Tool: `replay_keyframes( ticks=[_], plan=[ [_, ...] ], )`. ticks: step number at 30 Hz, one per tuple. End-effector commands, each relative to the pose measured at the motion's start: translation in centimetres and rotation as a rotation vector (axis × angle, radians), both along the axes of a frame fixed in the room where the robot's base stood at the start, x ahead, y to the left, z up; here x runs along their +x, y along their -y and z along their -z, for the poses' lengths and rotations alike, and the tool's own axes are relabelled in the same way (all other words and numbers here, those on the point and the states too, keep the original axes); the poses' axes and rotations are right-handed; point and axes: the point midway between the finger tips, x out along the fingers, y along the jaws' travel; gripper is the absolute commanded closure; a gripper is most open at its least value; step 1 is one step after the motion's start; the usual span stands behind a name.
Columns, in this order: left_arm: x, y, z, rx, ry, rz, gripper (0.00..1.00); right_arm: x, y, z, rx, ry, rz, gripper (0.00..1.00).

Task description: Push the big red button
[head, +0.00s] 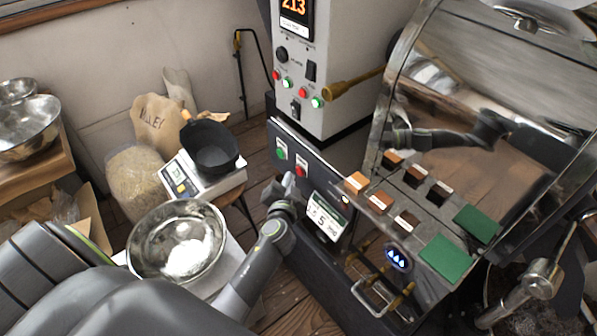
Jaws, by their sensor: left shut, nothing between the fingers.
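A red button (301,171) sits on the dark slanted panel (322,186) of the roaster, right of a green button (281,153). My left arm reaches up from the bottom of the head view. My left gripper (289,187) is shut and empty, just below and left of the red button. I cannot tell from this angle whether it touches the panel. Smaller red buttons (276,75) show on the white control tower (325,95). My right gripper is not in view.
A metal bowl (177,240) lies left of my forearm. A scale (180,187) with a black pan (210,147) stands behind it. The shiny roaster drum (490,110) fills the right and mirrors an arm.

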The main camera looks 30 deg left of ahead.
Motion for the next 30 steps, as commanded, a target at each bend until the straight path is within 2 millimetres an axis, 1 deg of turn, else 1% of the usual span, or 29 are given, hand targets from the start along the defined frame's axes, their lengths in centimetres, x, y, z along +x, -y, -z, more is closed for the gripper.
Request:
replay_keyframes(
  ticks=[16, 24, 30],
  plan=[
    [0.03, 0.01, 0.01, 0.000, 0.000, 0.000, 1.00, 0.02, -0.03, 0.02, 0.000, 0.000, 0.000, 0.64],
    [0.75, 0.32, 0.03, -0.001, 0.001, -0.001, 1.00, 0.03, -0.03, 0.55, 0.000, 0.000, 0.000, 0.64],
    [0.79, 0.34, -0.04, 0.000, 0.000, 0.000, 1.00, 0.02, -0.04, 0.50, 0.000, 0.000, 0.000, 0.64]
  ],
)
